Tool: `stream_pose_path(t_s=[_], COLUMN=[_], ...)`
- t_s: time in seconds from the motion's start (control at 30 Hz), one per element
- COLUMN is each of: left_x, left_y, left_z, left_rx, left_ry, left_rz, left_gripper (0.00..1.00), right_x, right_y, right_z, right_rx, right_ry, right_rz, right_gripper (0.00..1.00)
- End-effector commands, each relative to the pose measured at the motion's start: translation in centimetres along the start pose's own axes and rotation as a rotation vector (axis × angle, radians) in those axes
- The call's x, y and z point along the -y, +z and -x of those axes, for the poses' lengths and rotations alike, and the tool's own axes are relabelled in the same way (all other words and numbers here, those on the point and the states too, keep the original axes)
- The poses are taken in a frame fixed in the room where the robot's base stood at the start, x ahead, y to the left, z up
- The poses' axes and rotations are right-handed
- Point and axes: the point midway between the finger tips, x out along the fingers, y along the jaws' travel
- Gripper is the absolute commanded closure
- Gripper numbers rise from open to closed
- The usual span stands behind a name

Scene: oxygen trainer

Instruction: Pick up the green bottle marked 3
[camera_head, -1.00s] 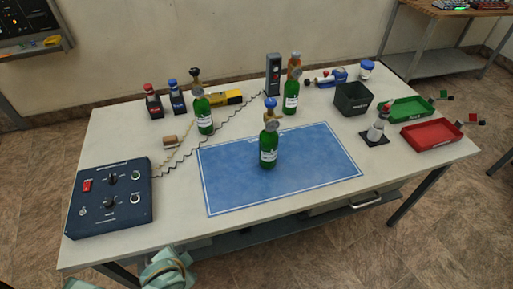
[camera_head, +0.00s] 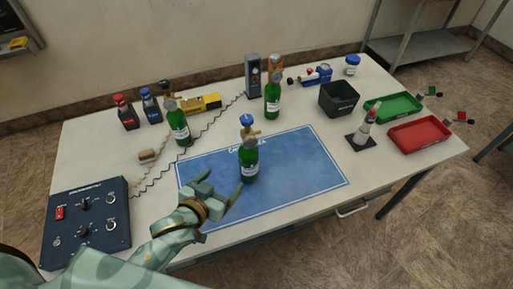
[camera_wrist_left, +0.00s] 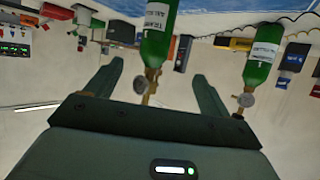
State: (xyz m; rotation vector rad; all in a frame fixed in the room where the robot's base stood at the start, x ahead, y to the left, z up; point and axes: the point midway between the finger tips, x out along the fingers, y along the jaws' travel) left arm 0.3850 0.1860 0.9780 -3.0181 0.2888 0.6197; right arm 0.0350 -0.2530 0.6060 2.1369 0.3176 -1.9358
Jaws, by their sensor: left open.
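Three green bottles stand on the table, and I cannot read a 3 on any label. One with a blue top (camera_head: 249,165) stands on the blue mat (camera_head: 310,172). One with a dark top (camera_head: 179,128) stands behind the mat at left. One with an orange top (camera_head: 272,104) stands at the back. My left gripper (camera_head: 226,183) is open and empty, just left of and in front of the mat bottle. In the left wrist view two bottles show upside down, one (camera_wrist_left: 157,35) in line with the gap between the fingers and one (camera_wrist_left: 262,52) at right. My right gripper is not in view.
A dark control box (camera_head: 85,222) is at the left front. A black bin (camera_head: 339,98), a green tray (camera_head: 390,108), a red tray (camera_head: 420,134) and a grey-white object on a stand (camera_head: 363,133) are at right. The mat's right part is clear.

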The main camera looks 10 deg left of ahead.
Motion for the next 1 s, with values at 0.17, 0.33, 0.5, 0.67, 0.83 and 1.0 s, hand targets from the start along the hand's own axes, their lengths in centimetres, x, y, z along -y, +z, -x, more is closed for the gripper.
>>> stream_pose_path(t_s=[0.17,0.33,0.5,0.67,0.83,1.0], left_x=[-0.1,-0.2,-0.2,-0.3,-0.8,-0.8], left_y=[-0.2,-0.1,-0.1,-0.3,-0.3,-0.3], left_z=[-3.4,-7.7,-10.3,-11.5,-14.3,-16.0], left_rx=[-0.013,-0.011,-0.009,-0.009,-0.009,-0.007], left_ry=[0.006,0.005,0.005,0.005,0.005,0.005], left_rz=[0.01,0.008,0.009,0.008,0.007,0.008], left_gripper=[0.18,0.18,0.18,0.18,0.18,0.18], right_x=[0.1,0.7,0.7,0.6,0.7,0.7], right_y=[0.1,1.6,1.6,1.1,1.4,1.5], right_z=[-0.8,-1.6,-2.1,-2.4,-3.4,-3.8], right_rx=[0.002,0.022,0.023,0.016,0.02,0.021], right_ry=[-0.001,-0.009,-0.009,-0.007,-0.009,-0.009], right_rz=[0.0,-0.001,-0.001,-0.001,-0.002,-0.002], right_gripper=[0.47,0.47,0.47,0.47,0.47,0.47])
